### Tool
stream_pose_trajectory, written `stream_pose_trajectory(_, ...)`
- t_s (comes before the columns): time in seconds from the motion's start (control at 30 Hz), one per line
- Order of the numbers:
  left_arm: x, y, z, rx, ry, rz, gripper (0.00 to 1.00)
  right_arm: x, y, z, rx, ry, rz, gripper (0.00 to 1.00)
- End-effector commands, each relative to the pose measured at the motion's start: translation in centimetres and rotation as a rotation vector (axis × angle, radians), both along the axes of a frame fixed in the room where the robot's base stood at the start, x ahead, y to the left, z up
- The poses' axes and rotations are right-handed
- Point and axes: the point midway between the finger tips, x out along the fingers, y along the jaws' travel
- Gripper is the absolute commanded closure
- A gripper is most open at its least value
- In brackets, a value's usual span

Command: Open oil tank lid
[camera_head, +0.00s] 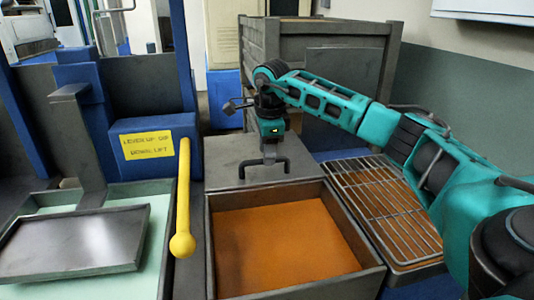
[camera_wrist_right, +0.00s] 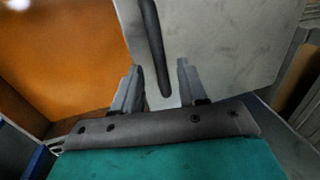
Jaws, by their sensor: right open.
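The oil tank (camera_head: 212,262) is a grey open-topped box with orange inside, which shows uncovered. A flat grey lid plate (camera_head: 225,163) lies at its far edge, with a dark bar handle (camera_head: 240,172) on it. My right gripper (camera_head: 268,152) points down at this handle. In the right wrist view, the open fingers (camera_wrist_right: 160,88) stand either side of the dark handle (camera_wrist_right: 151,40), over the pale lid (camera_wrist_right: 225,40). I cannot tell whether they touch it. The orange (camera_wrist_right: 55,60) shows at left. My left gripper is out of view.
A yellow lever (camera_head: 184,190) stands left of the tank beside a blue box with a yellow sign (camera_head: 147,145). A wire rack (camera_head: 375,195) is at right, below my right arm. A grey tray (camera_head: 75,245) is at left. A large grey crate (camera_head: 310,45) stands behind.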

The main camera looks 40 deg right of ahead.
Motion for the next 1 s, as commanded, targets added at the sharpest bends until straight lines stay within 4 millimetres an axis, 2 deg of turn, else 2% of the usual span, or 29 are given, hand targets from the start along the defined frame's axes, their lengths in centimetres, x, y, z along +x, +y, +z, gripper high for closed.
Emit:
stream_pose_trajectory(0.3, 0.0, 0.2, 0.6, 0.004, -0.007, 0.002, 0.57, -1.1, 0.7, 7.1, 0.000, -0.006, 0.003, 0.58)
stream_pose_trajectory(0.5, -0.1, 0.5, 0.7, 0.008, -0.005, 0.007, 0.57, -1.7, 1.0, 10.2, 0.000, -0.003, 0.001, 0.58)
stream_pose_trajectory(0.7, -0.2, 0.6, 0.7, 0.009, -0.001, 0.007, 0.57, -1.9, 1.1, 11.2, 0.000, -0.001, 0.001, 0.58)
stream_pose_trajectory(1.0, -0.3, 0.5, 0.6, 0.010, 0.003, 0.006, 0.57, -1.9, 1.1, 11.2, 0.000, -0.001, 0.002, 0.58)
